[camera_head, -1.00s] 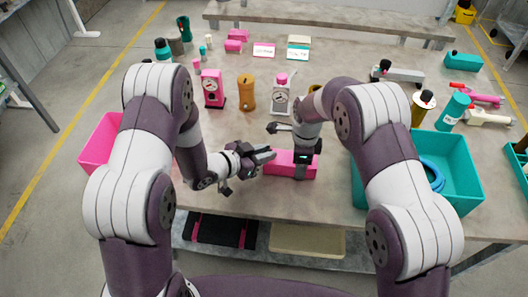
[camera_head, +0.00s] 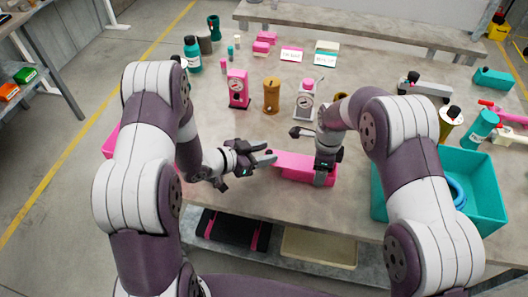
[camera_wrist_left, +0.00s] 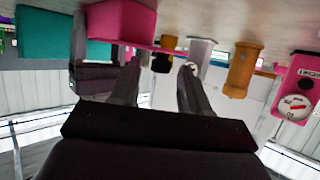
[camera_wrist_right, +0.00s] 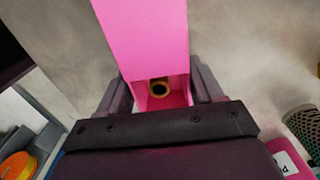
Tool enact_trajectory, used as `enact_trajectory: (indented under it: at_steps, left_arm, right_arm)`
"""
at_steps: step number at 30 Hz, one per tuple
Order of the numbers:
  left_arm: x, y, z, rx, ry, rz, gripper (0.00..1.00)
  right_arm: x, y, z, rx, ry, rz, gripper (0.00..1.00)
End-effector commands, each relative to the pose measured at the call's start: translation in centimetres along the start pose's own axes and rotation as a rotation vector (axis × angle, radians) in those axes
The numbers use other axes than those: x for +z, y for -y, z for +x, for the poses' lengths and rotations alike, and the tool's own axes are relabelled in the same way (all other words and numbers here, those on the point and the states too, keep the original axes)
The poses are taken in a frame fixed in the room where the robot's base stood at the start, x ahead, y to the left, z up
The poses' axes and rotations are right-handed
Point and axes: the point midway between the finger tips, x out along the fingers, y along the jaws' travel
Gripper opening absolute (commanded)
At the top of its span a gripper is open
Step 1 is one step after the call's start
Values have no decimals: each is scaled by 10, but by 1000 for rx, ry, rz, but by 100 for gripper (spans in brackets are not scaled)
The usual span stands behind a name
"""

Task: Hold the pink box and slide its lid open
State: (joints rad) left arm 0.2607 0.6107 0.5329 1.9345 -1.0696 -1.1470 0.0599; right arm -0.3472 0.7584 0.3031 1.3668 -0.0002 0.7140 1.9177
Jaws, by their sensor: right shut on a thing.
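The pink box (camera_head: 298,163) lies on the table between my two grippers in the head view. My right gripper (camera_head: 322,176) is shut on its right part, with a finger on each side. In the right wrist view, the pink lid (camera_wrist_right: 146,38) reaches away from the gripper. Near the fingers the box (camera_wrist_right: 160,100) is open at the top, and a gold ring-shaped part (camera_wrist_right: 159,88) shows inside. My left gripper (camera_head: 272,157) is open and empty by the box's left end. The left wrist view shows its fingers apart (camera_wrist_left: 157,85), with the pink box (camera_wrist_left: 120,20) beyond them.
A teal bin (camera_head: 478,190) stands right of the box, partly behind my right arm. A pink timer-like device (camera_head: 238,90), a brown container (camera_head: 271,95) and a white device (camera_head: 304,100) stand behind the box. The table between them and the box is clear.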

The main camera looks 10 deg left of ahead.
Motion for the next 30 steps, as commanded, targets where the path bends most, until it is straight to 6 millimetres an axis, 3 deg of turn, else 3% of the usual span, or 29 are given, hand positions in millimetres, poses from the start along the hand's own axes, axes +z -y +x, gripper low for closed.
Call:
enact_trajectory:
  at_steps: [8, 15, 21, 30]
  left_arm:
    - [0, 1, -10, -2, 0, -1, 46]
    - [0, 2, -72, -7, -1, -1, 46]
    - [0, 2, -110, -4, -1, 0, 46]
    - [0, 0, -120, 0, 0, -1, 46]
  right_arm:
    - [0, 0, -1, -1, 1, 0, 31]
    - [0, 0, 0, -1, 1, 0, 31]
    - [0, 0, 0, -1, 1, 0, 31]
    - [0, 0, -1, -1, 1, 0, 31]
